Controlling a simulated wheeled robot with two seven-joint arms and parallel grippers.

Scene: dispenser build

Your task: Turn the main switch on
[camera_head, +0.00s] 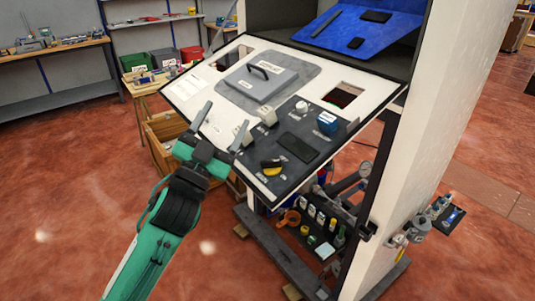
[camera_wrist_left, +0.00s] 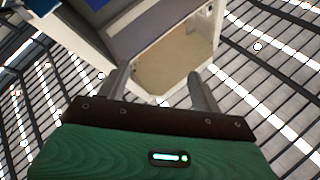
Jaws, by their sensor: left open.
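A rotary switch with a black knob and yellow part (camera_head: 271,167) sits on the dark lower section of the tilted control panel (camera_head: 184,92). It looks like the main switch, but its label is too small to read. My left gripper (camera_head: 228,114) is open and empty, in front of the panel's lower left part, left of this switch and apart from it. In the left wrist view its two fingers (camera_wrist_left: 160,80) stand apart with nothing between them. That view shows part of the machine and the ceiling, with no switch visible. My right gripper is not in view.
The panel also carries a blue knob (camera_head: 327,122), a white knob (camera_head: 301,107), cream knobs (camera_head: 266,115) and a grey hatch with a handle (camera_head: 262,80). A white post (camera_head: 440,130) stands right. A wooden crate (camera_head: 160,140) is behind my gripper. Floor is free at left.

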